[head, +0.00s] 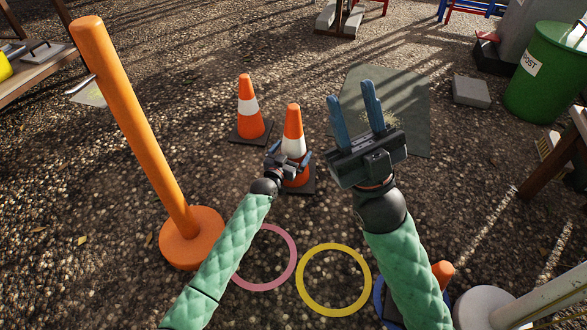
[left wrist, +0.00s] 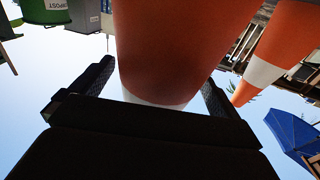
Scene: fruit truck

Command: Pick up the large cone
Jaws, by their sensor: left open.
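Two orange cones with white bands stand upright on dark square bases. The nearer cone (head: 293,118) is partly hidden by my left gripper (head: 291,160), and the other cone (head: 247,88) stands behind it to the left. In the left wrist view, tilted upside down, the nearer cone (left wrist: 165,45) fills the space between the open fingers of my left gripper (left wrist: 157,75). Contact with the fingers cannot be told. The other cone (left wrist: 285,45) shows at the right there. My right gripper (head: 351,92) is open and empty, right of the cones, its blue fingers pointing away.
An orange post (head: 130,125) on a round base stands at the left. A pink ring (head: 292,262) and a yellow ring (head: 334,310) lie on the gravel in front. A flat grey mat (head: 408,105) lies beyond my right gripper. A green bin (head: 545,75) stands far right.

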